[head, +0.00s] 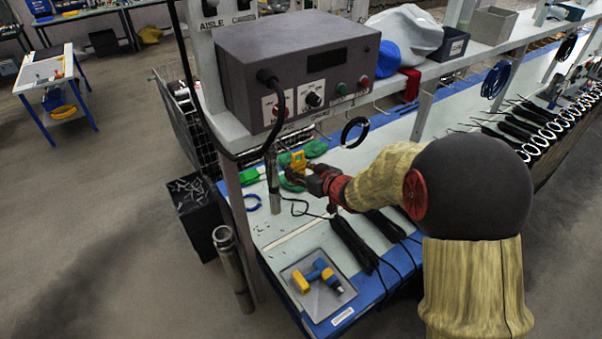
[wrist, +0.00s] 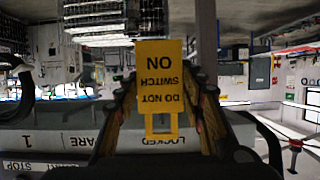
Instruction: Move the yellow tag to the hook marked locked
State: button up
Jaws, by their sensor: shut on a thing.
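The yellow tag (head: 298,160) is held by my gripper (head: 307,174), out below the front of the grey control box in the head view. In the wrist view the tag (wrist: 160,75) stands between the two fingers (wrist: 160,118), its "DO NOT SWITCH ON" text upside down. The fingers are shut on its narrower framed end. A label reading LOCKED (wrist: 170,141) shows upside down on the grey edge behind the tag, partly covered by it. I cannot make out the locked hook itself; the tag and fingers hide that area.
The control box (head: 292,68) stands on the grey shelf above my gripper. A post (head: 272,180) and a hanging cable are close left. A black ring (head: 354,132) hangs to the right. Below, a tray (head: 343,296) holds a yellow-blue tool; dark tubes (head: 353,243) lie on the bench.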

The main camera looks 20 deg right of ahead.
jog(key=shift+w+a+f+b, duration=0.1)
jog(key=shift+w+a+b, duration=0.15)
jog(key=shift+w, duration=0.55)
jog(key=shift+w+a+f+b, duration=0.1)
jog(key=shift+w+a, duration=0.15)
jog(key=shift+w, duration=0.5)
jog(key=shift+b+x, duration=0.3)
jog(key=shift+x, duration=0.55)
jog(key=shift+f, duration=0.2)
jog(key=o, duration=1.3)
jog(key=shift+c, duration=0.2)
jog(key=shift+s, duration=0.1)
